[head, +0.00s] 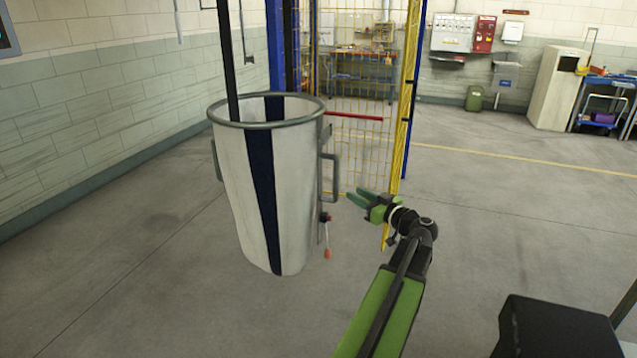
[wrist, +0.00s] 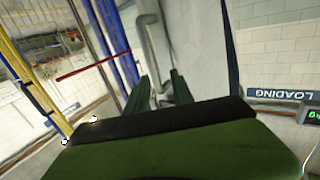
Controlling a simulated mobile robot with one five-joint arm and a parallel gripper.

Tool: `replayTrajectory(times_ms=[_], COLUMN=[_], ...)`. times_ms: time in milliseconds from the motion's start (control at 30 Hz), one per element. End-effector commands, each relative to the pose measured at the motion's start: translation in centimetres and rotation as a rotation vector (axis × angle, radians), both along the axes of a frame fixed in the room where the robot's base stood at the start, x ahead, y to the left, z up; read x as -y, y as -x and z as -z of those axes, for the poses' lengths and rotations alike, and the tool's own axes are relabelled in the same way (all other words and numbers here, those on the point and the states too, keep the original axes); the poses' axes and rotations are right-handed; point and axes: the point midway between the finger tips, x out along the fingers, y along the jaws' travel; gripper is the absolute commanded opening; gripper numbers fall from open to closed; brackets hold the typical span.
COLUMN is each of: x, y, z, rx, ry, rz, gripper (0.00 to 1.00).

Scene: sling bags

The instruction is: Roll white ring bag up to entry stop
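The white ring bag (head: 245,190) hangs at the left of centre in the head view, with a grey ring (head: 268,122) at its top and a dark blue stripe down its front. A grey handle (head: 335,178) is on its right side. It also shows in the wrist view as a pale wall (wrist: 196,45) with the handle (wrist: 156,50) beyond my fingers. My gripper (head: 352,197) is to the right of the handle, apart from it in the head view. In the wrist view its green fingers (wrist: 160,88) are apart with nothing clearly between them. I cannot identify the entry stop for certain.
A red bar (head: 353,116) sticks out behind the bag, by a yellow mesh fence (head: 355,150) and blue posts. A block wall (head: 90,130) runs along the left. A red-tipped cord (head: 327,253) hangs at the bag's lower right.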

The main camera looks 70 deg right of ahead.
Motion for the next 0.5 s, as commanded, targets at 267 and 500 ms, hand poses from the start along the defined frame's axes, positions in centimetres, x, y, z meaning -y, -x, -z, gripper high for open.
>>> replayTrajectory(times_ms=[267,500], x=[0.8,3.1], y=[1.8,-2.6], z=[-0.5,-0.4], rx=[0.015,0.014], ry=[0.033,0.031], rz=[0.034,0.024], gripper=[0.29,0.29])
